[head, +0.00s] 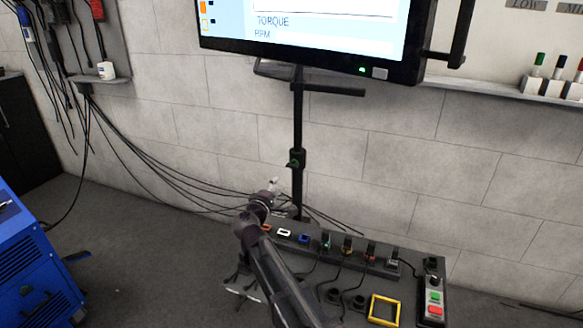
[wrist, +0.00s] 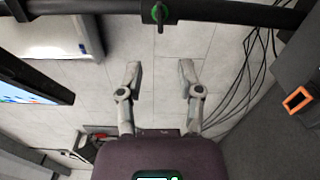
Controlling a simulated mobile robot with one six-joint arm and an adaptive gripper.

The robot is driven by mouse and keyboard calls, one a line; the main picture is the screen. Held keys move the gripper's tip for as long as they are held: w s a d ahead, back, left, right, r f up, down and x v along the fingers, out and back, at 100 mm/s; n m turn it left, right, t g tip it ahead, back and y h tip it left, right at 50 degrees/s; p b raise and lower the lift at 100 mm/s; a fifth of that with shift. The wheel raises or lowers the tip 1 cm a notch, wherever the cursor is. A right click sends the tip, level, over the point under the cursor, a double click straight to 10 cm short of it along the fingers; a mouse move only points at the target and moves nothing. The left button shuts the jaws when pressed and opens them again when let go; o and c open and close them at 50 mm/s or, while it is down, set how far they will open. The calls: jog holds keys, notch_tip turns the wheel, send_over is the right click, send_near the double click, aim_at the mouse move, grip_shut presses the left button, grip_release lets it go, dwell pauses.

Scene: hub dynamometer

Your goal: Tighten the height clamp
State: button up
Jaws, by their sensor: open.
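The height clamp is a black collar with a small green knob (head: 294,163), on the thin black stand pole (head: 298,120) below the screen. In the wrist view the pole runs across the top edge, and the clamp's green knob (wrist: 159,13) shows at top centre. My gripper (wrist: 160,72) is open and empty, its two fingers apart and pointing towards the knob with a gap before it. In the head view my gripper (head: 273,184) is small, lower left of the clamp, and its fingers are hard to make out.
A large screen (head: 300,35) hangs on the stand above. A black console (head: 410,268) with plugs, buttons and a yellow frame (head: 384,310) stands low at right. Cables (head: 165,165) run along the wall behind. A blue cabinet (head: 35,265) is at left.

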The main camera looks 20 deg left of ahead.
aim_at(291, 167)
jog(key=shift+w, duration=0.15)
jog(key=w, duration=0.9)
jog(key=w+d, duration=0.1)
jog(key=w, duration=0.3)
jog(key=shift+w, duration=0.25)
grip_shut()
